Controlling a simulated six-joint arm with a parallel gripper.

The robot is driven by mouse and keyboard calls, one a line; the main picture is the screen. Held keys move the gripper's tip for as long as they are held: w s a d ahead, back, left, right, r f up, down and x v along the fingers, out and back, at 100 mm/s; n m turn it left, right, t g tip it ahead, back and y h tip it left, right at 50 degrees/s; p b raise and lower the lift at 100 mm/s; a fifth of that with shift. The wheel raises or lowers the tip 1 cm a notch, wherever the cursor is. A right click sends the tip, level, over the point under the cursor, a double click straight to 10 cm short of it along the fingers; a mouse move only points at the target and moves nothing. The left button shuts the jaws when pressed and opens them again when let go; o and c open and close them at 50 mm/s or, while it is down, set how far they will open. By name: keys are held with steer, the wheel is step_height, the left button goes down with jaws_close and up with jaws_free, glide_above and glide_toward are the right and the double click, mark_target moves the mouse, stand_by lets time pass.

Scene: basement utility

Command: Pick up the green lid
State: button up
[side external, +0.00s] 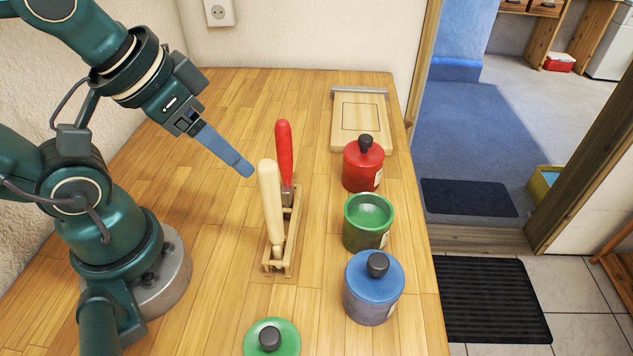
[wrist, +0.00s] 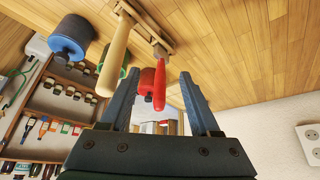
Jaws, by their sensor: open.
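The green lid (side external: 272,338) with a dark round knob lies on the wooden table at the front edge of the side view, partly cut off. An open green canister (side external: 368,222) stands to its upper right, between a red lidded canister (side external: 363,163) and a blue lidded canister (side external: 374,287). My gripper (side external: 240,168) is in the air over the table, left of the red-handled tool and well away from the lid. In the wrist view my gripper (wrist: 160,105) has its two fingers apart with nothing held between them. The lid is not visible in the wrist view.
A wooden rack (side external: 283,240) holds a red-handled tool (side external: 284,155) and a pale wooden-handled tool (side external: 271,205) upright in the middle of the table. A cutting board (side external: 359,122) lies at the back right. The table between my base and the rack is clear.

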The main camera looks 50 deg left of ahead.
steer(key=shift+o, duration=0.3)
step_height(320, 180, up, 5)
steer(key=m+g, duration=0.6)
steer(key=m, duration=0.6)
glide_above(269, 336)
step_height(269, 336, down, 18)
steer(key=shift+f, duration=0.25)
jaws_close()
